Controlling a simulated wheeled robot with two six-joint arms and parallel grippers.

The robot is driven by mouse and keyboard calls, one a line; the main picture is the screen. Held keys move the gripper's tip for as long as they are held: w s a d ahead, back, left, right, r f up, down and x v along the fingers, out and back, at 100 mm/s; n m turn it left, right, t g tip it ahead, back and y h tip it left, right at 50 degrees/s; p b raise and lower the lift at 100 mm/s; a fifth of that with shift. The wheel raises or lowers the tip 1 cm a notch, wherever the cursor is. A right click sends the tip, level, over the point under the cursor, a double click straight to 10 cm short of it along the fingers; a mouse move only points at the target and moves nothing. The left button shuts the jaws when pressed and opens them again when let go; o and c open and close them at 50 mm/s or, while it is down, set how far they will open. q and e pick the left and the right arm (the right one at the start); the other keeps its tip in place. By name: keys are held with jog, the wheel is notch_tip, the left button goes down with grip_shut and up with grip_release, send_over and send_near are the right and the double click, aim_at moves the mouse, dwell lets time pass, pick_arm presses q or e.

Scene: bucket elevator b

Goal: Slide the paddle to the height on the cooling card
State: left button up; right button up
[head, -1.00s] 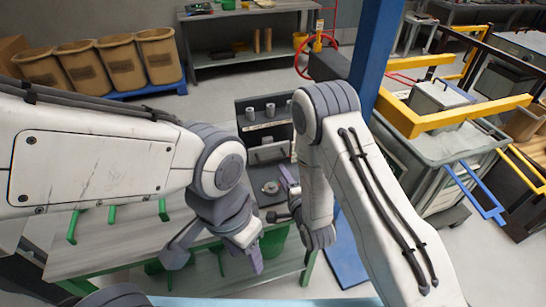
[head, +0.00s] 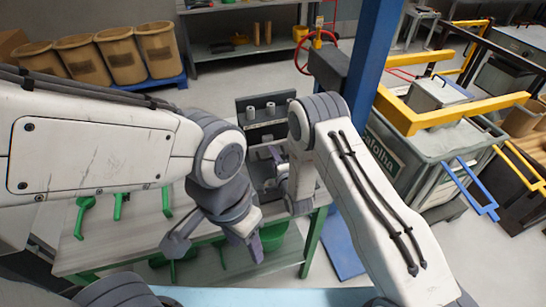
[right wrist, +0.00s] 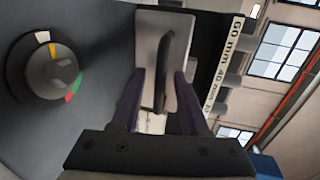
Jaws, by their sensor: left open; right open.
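In the right wrist view, my right gripper (right wrist: 160,95) is open, its two purple fingers on either side of a dark upright bar (right wrist: 162,70) in front of a pale plate (right wrist: 180,35). I cannot tell whether the fingers touch the bar, or whether it is the paddle. A strip reading "60 mm 40 mm" (right wrist: 229,55) runs beside the plate. In the head view, the right gripper (head: 280,168) is partly hidden by my right arm, at the dark unit (head: 262,110). My left gripper (head: 215,240) is open and empty over the bench front. I cannot make out a cooling card.
A round dial (right wrist: 50,68) with coloured marks sits left of the plate. Pale cylinders (head: 270,109) stand on the unit. The bench (head: 130,240) has green parts (head: 82,212) at left and a green bucket (head: 272,236) by its front. A blue post (head: 365,80) rises at right.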

grip_shut()
dwell(1.3)
